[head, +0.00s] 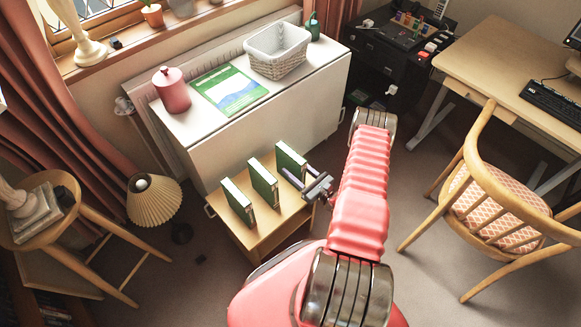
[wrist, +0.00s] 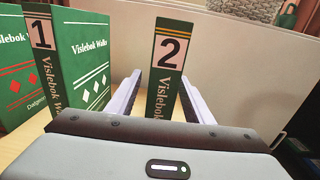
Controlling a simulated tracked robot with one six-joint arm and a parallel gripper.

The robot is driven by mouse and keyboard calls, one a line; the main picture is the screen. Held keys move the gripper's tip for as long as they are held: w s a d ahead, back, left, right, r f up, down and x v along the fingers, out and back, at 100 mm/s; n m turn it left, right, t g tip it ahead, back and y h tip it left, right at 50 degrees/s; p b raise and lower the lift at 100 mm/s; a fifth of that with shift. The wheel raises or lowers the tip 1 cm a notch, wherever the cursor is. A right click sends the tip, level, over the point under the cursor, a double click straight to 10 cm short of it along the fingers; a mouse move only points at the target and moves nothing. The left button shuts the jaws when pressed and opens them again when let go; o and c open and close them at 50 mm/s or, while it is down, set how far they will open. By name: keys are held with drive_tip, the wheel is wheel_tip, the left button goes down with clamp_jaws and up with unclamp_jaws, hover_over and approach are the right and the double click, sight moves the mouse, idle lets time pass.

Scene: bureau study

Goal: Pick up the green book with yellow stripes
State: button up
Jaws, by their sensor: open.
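Three green books stand upright in a row on a small wooden table: a left one (head: 238,203), a middle one (head: 264,182) and a right one (head: 291,160). In the wrist view, a dark green spine marked 2 (wrist: 165,75) stands between the fingers of my open gripper (wrist: 160,92). I cannot tell whether either finger touches it. In the head view my gripper (head: 318,188) is beside the right book. A spine marked 1 (wrist: 42,55) and its green cover with white diamonds (wrist: 88,60) stand to the left.
The small wooden table (head: 262,238) stands before a white cabinet (head: 270,125), which bears a red canister (head: 172,90), a green-and-white booklet (head: 229,90) and a basket (head: 277,52). A chair (head: 500,195) stands right.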

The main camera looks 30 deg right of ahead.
drive_tip(key=shift+c, duration=0.5)
clamp_jaws()
idle(0.4)
